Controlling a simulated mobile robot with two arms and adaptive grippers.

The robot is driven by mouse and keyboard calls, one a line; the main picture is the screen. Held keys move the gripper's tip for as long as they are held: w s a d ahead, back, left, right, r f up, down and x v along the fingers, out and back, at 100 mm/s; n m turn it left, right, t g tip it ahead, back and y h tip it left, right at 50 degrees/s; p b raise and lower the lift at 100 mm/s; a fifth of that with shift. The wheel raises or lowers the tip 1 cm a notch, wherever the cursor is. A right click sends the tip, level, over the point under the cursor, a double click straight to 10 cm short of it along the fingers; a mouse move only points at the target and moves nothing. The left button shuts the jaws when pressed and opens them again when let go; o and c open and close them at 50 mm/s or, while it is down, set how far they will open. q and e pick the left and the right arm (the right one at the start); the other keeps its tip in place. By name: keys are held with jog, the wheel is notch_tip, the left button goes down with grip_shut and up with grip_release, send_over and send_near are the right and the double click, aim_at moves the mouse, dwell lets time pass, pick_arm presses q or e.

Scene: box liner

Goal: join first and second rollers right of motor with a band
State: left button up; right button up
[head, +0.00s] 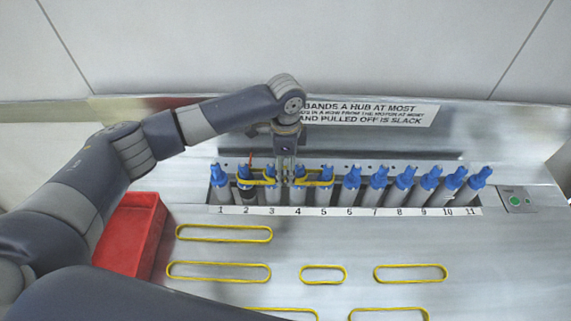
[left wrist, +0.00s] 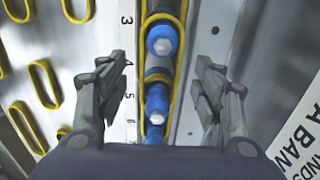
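A row of blue-topped rollers (head: 379,178) stands in a slot behind a strip numbered 1 to 11. Roller 2 (head: 245,172) has a dark collar and a red mark behind it; it looks like the motor. One yellow band (head: 257,183) spans about rollers 2 and 3. Another yellow band (head: 318,183) spans about rollers 4 and 5; its exact seating is partly hidden by my gripper. My left gripper (head: 287,180) points down at the row near rollers 3 and 4. In the left wrist view its fingers (left wrist: 155,95) are wide apart, either side of the row. My right gripper is out of view.
Loose yellow bands of several lengths, such as a long one (head: 224,233) and a short one (head: 323,274), lie on the metal table. A red bin (head: 132,230) stands at left. A green button (head: 515,201) is at right. A printed sign (head: 380,112) is behind the row.

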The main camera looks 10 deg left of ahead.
pick_arm(q)
notch_tip(320, 180, up, 12)
dwell(0.6)
